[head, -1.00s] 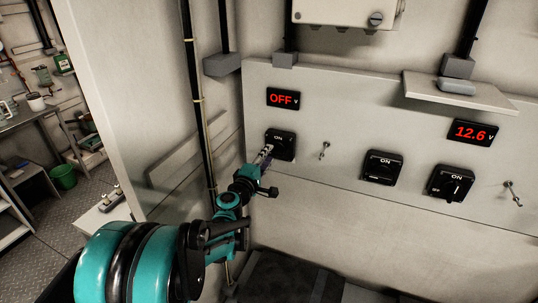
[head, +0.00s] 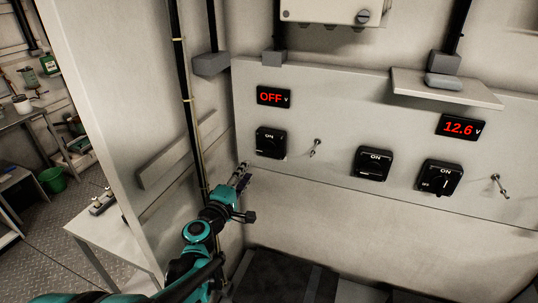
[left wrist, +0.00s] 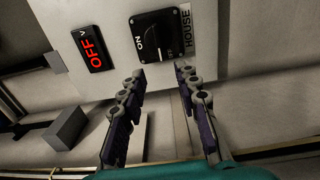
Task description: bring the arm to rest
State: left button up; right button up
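My left gripper (head: 243,177) is just below and left of the leftmost black rotary switch (head: 270,142), apart from it. In the left wrist view the gripper (left wrist: 160,82) shows two separated fingers with nothing between them. The switch, marked ON and HOUSE, shows beyond the fingertips in that view (left wrist: 160,35). The display above this switch (head: 273,97) reads OFF in red. My right gripper is not in either view.
The panel (head: 330,170) also carries two more rotary switches (head: 373,163) (head: 440,177), two toggles (head: 315,147) (head: 499,186) and a display (head: 460,127) reading 12.6. A shelf (head: 445,88) juts out at upper right. A vertical black pipe (head: 186,110) stands left of the panel.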

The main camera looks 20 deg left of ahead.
pick_arm(q)
jog(key=s+d+f+m+g+h, duration=0.25)
jog(key=d+m, duration=0.25)
jog(key=d, duration=0.3)
jog(key=s+d+f+m+g+h, duration=0.2)
jog(key=s+d+m, duration=0.1)
jog(key=d+m, duration=0.3)
jog(key=s+d+f+m+g+y, duration=0.2)
jog(key=s+f+m+g, duration=0.4)
jog(key=s, duration=0.8)
notch_tip(320, 180, down, 2)
jog(key=shift+s+f+m+y, duration=0.1)
jog(key=shift+s+m+y, duration=0.3)
jog(key=shift+m+y, duration=0.45)
